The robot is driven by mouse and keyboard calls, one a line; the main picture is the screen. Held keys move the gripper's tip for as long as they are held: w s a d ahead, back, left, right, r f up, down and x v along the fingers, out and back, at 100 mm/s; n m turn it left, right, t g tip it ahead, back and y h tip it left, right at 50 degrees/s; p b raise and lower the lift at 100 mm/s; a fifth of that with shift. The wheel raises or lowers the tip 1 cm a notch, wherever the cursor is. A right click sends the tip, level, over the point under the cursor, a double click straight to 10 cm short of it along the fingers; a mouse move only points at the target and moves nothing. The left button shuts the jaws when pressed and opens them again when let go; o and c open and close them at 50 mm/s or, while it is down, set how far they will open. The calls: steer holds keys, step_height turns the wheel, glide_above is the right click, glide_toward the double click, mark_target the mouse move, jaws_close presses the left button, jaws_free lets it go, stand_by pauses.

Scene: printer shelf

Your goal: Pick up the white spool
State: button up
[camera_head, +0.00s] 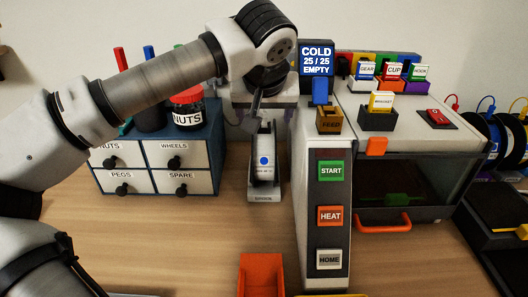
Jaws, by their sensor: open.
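My gripper (257,106) hangs from the wrist at the upper middle, pointing down between the drawer cabinet and the printer. It is open, small in view and partly hidden by my arm. Just below it stands a narrow white upright piece (264,144) with a blue dot, on a small labelled base (264,197). I cannot tell whether this piece is the white spool, or whether the gripper touches it. Dark-rimmed spools (489,140) stand at the right edge, with blue showing on one. No clearly white spool can be made out.
The blue drawer cabinet (216,150) with a nuts jar (187,107) stands left. The printer's button panel (318,215) and chamber with an orange handle (383,226) stand right. An orange bin (262,275) is at the front. The table between cabinet and bin is clear.

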mark_target(264, 130)
steer(key=p+x, duration=0.1)
steer(key=x, duration=0.6)
steer(key=shift+w+f, duration=0.15)
steer(key=shift+f, duration=0.15)
steer(key=shift+c, duration=0.2)
jaws_close()
